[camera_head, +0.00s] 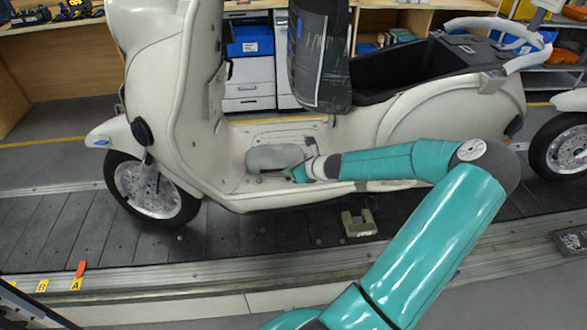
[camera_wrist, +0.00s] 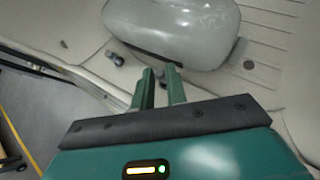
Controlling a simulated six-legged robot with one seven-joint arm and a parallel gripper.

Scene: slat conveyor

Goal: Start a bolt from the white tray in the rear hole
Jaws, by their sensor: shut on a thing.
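My gripper (camera_wrist: 161,73) is low over the scooter's floorboard, fingers close together. A small dark piece shows between the tips, probably a bolt, mostly hidden by the fingers. A dark bolt-like part (camera_wrist: 116,59) is on the cream floorboard left of the fingers. A dark round spot (camera_wrist: 248,65) lies to the right; I cannot tell if it is the rear hole. I cannot identify a white tray for certain.
The cream scooter (camera_head: 160,90) stands on the slat conveyor (camera_head: 60,232). A beige notched block (camera_head: 358,223) sits on the conveyor below. Another scooter's wheel (camera_head: 562,150) is at the right.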

